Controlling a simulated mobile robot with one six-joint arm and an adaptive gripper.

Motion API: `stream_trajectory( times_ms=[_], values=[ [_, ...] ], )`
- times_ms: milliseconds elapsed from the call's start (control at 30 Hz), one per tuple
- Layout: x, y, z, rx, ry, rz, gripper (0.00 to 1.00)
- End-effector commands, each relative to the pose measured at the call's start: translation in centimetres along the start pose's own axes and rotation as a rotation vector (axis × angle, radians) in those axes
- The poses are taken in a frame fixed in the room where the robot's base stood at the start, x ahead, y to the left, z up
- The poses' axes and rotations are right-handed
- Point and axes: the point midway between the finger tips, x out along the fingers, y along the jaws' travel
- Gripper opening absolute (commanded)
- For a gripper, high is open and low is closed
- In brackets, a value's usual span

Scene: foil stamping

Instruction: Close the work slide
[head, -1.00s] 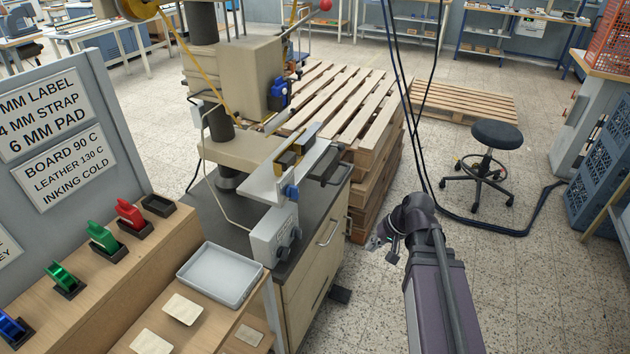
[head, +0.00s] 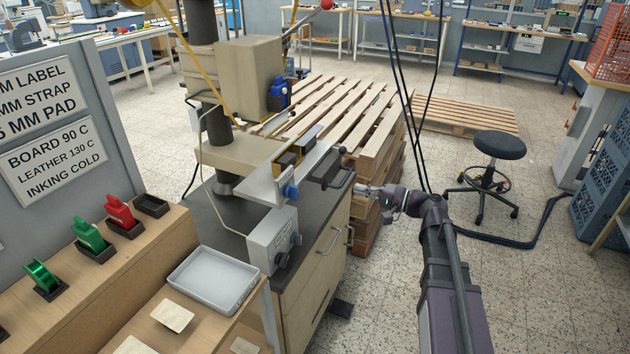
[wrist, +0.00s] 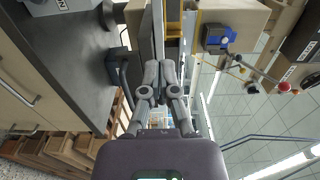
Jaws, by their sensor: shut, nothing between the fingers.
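The foil press stands on a dark-topped cabinet left of centre in the head view, with its beige head (head: 245,75) on a column. In the wrist view my gripper (wrist: 158,68) points at the slide's edge-on metal plate (wrist: 158,25).
A grey control box (head: 273,240) with knobs sits at the cabinet's front. Stacked pallets (head: 350,115) stand behind my gripper. A grey tray (head: 213,279) and tape dispensers are at lower left. Dark cables (head: 400,90) hang near my arm. Open floor lies to the right, with a stool (head: 498,147).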

Motion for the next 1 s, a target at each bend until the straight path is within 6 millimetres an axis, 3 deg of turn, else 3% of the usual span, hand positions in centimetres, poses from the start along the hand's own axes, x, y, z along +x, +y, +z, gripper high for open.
stream_trajectory(
  times_ms=[567, 1000],
  values=[
    [0.5, -0.1, -0.1, 0.002, 0.002, -0.006, 0.00],
    [4.9, -0.1, -0.2, 0.001, 0.001, -0.005, 0.00]
  ],
)
